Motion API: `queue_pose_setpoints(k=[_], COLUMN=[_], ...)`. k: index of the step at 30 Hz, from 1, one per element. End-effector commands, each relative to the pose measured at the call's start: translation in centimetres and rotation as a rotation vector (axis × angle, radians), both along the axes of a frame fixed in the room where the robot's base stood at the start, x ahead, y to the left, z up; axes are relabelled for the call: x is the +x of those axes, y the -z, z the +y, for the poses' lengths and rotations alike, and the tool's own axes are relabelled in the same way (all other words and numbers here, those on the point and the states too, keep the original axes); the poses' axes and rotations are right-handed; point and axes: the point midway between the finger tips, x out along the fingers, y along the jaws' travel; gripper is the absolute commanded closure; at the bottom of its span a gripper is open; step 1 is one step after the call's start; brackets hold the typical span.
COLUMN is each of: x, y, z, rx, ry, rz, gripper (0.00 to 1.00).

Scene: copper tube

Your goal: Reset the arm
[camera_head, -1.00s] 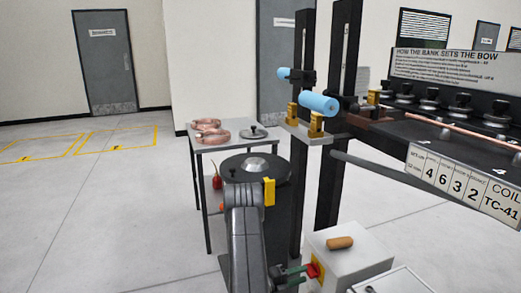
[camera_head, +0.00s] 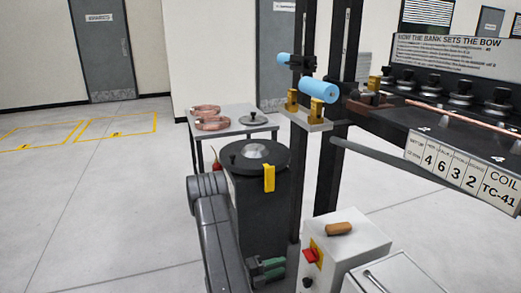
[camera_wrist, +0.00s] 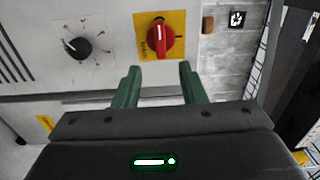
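My gripper (camera_head: 268,269) is low in the head view, left of the white control box (camera_head: 345,243), partly hidden by my own arm. In the wrist view my gripper's two green fingers (camera_wrist: 160,78) are spread apart with nothing between them. They point at a red rotary switch (camera_wrist: 161,38) on a yellow plate, with a gap to it. The red switch (camera_head: 310,256) also shows on the box front in the head view. A black dial (camera_wrist: 77,48) with marks around it is left of the switch in the wrist view.
A drum (camera_head: 254,195) with a yellow tag stands beside my arm. Behind it a table (camera_head: 199,124) holds copper coils (camera_head: 212,122). The black frame with blue rollers (camera_head: 318,90) rises close to the box. Open floor (camera_head: 100,200) lies to the left.

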Motion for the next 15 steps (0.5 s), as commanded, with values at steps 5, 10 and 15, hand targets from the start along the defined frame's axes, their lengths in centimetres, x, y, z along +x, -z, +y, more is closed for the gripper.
queue_pose_setpoints(k=[5, 10, 15], x=[0.9, 1.8, 2.7], y=[0.0, 0.0, 0.0], z=[-2.6, -5.2, -7.7], rx=[0.000, 0.001, 0.000], ry=[0.003, 0.004, 0.004], rz=[-0.001, -0.002, -0.001], gripper=[0.63, 0.63, 0.63])
